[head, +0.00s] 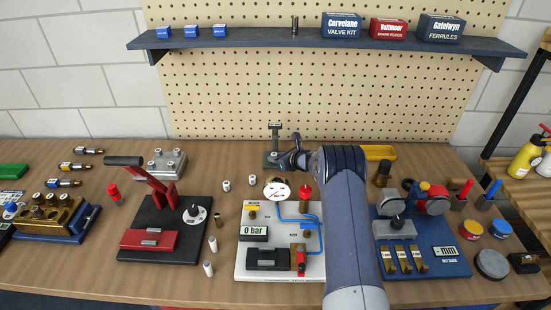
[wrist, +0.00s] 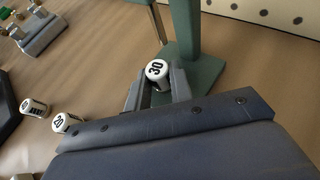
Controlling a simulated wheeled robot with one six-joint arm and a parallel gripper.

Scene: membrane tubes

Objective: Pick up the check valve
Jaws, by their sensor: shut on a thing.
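My gripper (head: 286,160) is at the back of the bench, beside a green stand. In the wrist view its two jaws (wrist: 157,92) are closed around a white-topped cylinder marked 30 (wrist: 157,69). The cylinder sits upright between the jaws, and its lower part is hidden by them. The green stand (wrist: 186,40) is close behind the jaws; in the head view it is a post on a plate (head: 274,134). I cannot tell which thing in view is the check valve. A small dark brass-like fitting (head: 217,221) stands on the bench left of the white panel.
White cylinders (head: 226,185) stand left of my gripper; one marked 20 (wrist: 60,123) shows in the wrist view. A white gauge panel (head: 240,271), a red-handled press (head: 165,220) and a blue test board (head: 450,268) fill the bench front. A yellow tray (head: 380,153) is behind my arm.

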